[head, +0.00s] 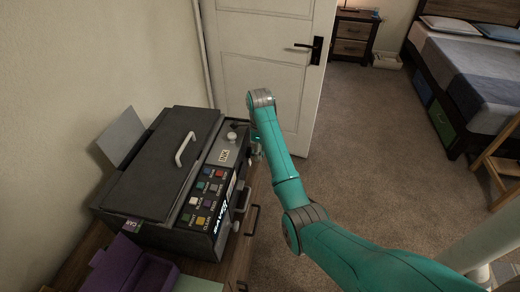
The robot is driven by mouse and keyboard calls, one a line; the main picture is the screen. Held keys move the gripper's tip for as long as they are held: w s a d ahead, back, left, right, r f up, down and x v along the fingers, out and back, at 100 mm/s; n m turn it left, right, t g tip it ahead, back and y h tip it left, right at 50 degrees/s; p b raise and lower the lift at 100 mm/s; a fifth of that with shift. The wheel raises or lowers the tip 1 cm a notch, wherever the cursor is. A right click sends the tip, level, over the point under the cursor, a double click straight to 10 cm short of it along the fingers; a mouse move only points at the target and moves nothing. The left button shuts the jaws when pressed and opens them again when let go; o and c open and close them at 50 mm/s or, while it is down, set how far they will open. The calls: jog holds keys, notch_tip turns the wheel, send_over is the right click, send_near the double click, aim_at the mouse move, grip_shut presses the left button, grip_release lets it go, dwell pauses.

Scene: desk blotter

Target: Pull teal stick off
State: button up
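I cannot make out a separate teal stick; the teal that stands out is my own arm, along with a small teal button among the coloured ones on the printer's panel. A dark grey printer-like machine (150,172) stands at the left, with a pale handle (185,149) on its shut lid. Its sloping front panel carries several coloured buttons and a pale knob (232,137). My gripper (256,151) is low beside the machine's front right end, mostly hidden behind my arm. Its fingers are too small and covered to show whether they are open or hold anything.
The machine stands on a wooden cabinet with dark handles (252,220). A purple box (130,266) lies at the near left. A white door (265,60) is close behind my arm. Carpet is open to the right, towards a bed (470,70) and a nightstand (352,35).

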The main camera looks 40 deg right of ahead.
grip_shut()
jog(key=s+d, duration=0.3)
jog(key=s, duration=0.2)
jog(key=shift+d, duration=0.4)
dwell(1.0)
